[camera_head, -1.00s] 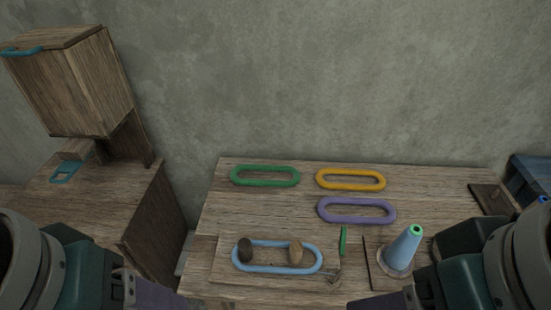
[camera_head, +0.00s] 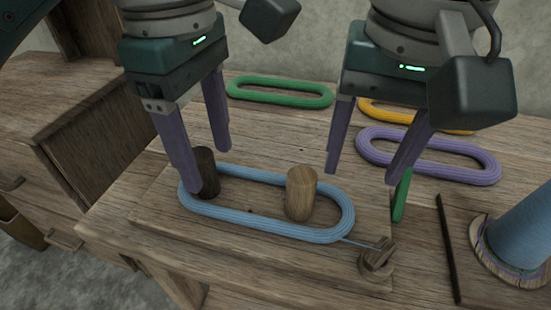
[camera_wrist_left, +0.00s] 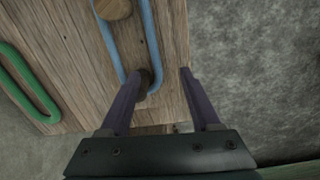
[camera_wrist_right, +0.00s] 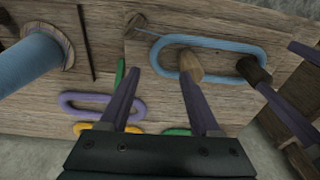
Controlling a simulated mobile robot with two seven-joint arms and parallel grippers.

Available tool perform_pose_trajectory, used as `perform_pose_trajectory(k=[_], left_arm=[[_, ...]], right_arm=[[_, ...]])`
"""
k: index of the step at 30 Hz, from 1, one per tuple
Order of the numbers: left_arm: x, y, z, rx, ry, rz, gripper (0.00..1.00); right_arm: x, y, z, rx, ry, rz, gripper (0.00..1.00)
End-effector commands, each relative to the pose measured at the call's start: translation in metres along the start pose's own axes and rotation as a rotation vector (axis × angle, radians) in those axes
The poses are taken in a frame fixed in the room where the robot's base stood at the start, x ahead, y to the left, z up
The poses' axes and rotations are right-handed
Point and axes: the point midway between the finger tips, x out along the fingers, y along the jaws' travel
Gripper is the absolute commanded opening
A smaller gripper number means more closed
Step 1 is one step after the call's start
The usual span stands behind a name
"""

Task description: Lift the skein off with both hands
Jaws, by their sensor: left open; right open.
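A light blue skein (camera_head: 268,234) is looped around two wooden pegs on a board, a dark peg (camera_head: 207,172) at the left and a lighter peg (camera_head: 301,194) at the right. A thin blue strand runs from its right end to a small wooden piece (camera_head: 376,259). My left gripper (camera_head: 208,168) is open above the skein's left end, with fingers near the dark peg. In the left wrist view the skein (camera_wrist_left: 149,35) passes by the left finger. My right gripper (camera_head: 361,178) is open above and right of the lighter peg; in the right wrist view the skein (camera_wrist_right: 222,45) lies beyond its fingers.
Green (camera_head: 280,92), yellow (camera_head: 385,112) and purple (camera_head: 428,154) skeins lie at the back of the table. A thin green piece (camera_head: 401,196) is close to my right gripper. A blue cone of yarn (camera_head: 522,238) stands at the right.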

Motion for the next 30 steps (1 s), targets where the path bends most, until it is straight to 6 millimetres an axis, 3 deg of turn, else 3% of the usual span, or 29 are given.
perform_pose_trajectory(k=[1,3,14,19,30], left_arm=[[0.017,0.003,-0.002,-0.027,0.008,-0.003,0.64],[0.019,0.005,-0.003,-0.057,0.015,-0.01,0.64],[0.016,0.005,-0.004,-0.083,0.021,-0.016,0.64],[0.024,0.005,-0.004,-0.083,0.02,-0.017,0.64],[0.084,0.003,-0.006,-0.083,0.022,-0.02,0.64]], right_arm=[[0.018,0.001,-0.002,0.011,0.004,0.012,0.64],[0.022,0.003,-0.004,0.027,0.005,0.025,0.64],[0.019,0.004,-0.006,0.037,0.005,0.034,0.64],[0.027,0.004,-0.006,0.038,0.003,0.035,0.64],[0.086,0.006,-0.005,0.037,0.001,0.036,0.64]])
